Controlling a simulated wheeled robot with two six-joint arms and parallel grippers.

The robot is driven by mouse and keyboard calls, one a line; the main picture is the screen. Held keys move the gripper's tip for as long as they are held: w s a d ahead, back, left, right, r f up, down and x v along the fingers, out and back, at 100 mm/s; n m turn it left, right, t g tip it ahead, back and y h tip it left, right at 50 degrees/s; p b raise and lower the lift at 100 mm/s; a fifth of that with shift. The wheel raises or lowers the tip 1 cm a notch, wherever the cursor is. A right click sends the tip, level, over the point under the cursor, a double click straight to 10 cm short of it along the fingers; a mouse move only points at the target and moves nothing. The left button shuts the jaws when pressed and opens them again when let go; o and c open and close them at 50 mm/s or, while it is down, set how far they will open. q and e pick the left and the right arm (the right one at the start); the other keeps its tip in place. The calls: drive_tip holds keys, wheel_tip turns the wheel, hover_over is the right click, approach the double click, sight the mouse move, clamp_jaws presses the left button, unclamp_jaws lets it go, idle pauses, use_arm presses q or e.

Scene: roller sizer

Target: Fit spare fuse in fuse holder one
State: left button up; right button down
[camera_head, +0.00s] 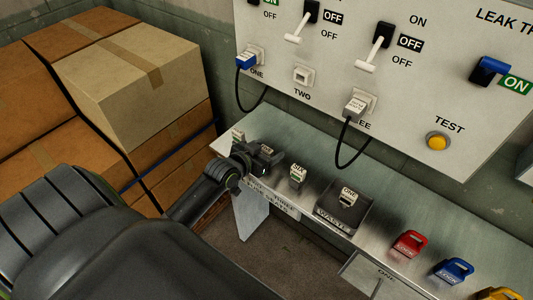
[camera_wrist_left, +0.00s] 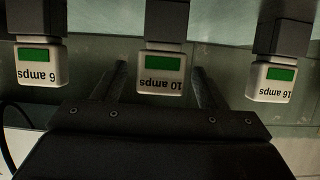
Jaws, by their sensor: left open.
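Three spare fuses show upside down in the left wrist view, white with green windows: 6 amps (camera_wrist_left: 40,66), 10 amps (camera_wrist_left: 160,70) and 16 amps (camera_wrist_left: 270,80). My left gripper (camera_wrist_left: 158,92) is open, one finger to each side of the 10 amps fuse; I cannot tell if they touch it. In the head view my left gripper (camera_head: 264,160) is at the shelf and partly hides the middle fuse. Fuse holder one (camera_head: 250,58) is on the panel with a blue piece and a black cable at it. My right gripper is not in view.
A dark waste tray (camera_head: 328,216) on the shelf (camera_head: 385,222) holds a fuse marked ONE (camera_head: 348,197). Red (camera_head: 410,243) and blue (camera_head: 453,269) padlock-like pieces lie to the right. Holder two (camera_head: 302,75) and holder three (camera_head: 358,104), with its cable, are on the panel. Boxes (camera_head: 125,80) stand left.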

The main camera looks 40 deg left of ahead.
sight(266, 148)
use_arm(q)
drive_tip(key=c, duration=1)
drive_tip(key=shift+r, duration=0.1)
drive_tip(key=shift+c, duration=0.2)
wheel_tip(266, 148, up, 10)
drive_tip(key=shift+f+b, duration=0.1)
drive_tip(key=shift+b, duration=0.2)
